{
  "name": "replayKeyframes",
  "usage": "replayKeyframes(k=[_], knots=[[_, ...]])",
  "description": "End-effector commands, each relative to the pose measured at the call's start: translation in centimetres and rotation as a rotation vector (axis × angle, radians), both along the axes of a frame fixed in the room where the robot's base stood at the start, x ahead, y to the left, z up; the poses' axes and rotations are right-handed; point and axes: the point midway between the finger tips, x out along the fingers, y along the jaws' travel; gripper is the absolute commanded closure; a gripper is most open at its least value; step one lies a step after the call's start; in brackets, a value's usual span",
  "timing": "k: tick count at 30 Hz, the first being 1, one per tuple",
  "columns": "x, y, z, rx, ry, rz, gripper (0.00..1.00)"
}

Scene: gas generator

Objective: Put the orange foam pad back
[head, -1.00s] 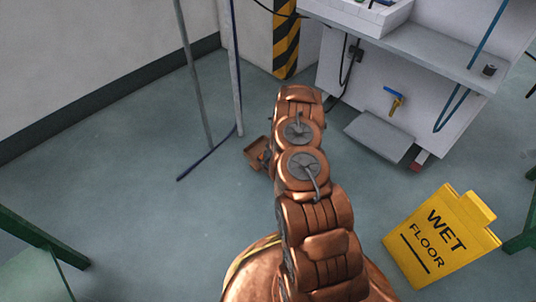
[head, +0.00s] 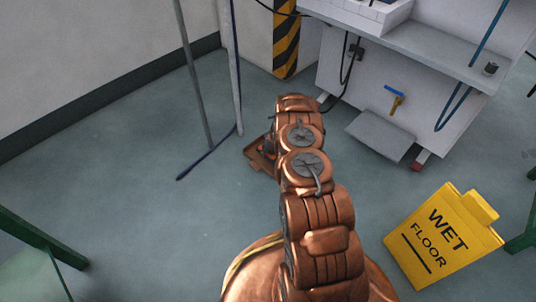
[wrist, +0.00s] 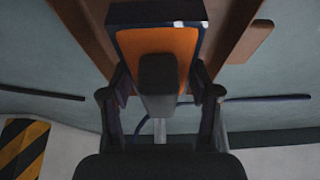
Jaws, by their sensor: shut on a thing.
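The orange foam pad (wrist: 130,48) shows in the wrist view as an orange face with a dark rim and small bright glints along its top edge. My gripper (wrist: 159,88) has a dark finger on each side of it and is shut on it. A dark grey block (wrist: 158,75) stands in front of the middle of the orange face and hides part of it.
A yellow wet-floor sign (head: 443,236) stands at the right. A white cabinet (head: 360,95) with a grey step (head: 380,136) is at the back right. Thin grey poles (head: 194,80) stand behind the arm. A green frame (head: 38,240) is at left.

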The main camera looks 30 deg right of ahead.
Motion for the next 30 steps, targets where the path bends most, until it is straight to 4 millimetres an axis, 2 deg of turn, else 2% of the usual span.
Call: replayKeyframes(k=[1, 4, 17, 18, 25, 30], knots=[[-0.1, 0.1, -1.5, 0.001, 0.002, 0.001, 0.66], [-0.1, 0.1, -2.6, 0.002, 0.001, 0.0, 0.66], [-0.2, 0.1, -3.0, 0.003, 0.003, -0.001, 0.66], [-0.2, 0.1, -3.0, 0.003, 0.003, -0.001, 0.37], [-0.1, 0.1, -3.0, 0.003, 0.002, 0.0, 0.13], [-0.1, 0.1, -3.0, 0.003, 0.002, 0.0, 0.13]])
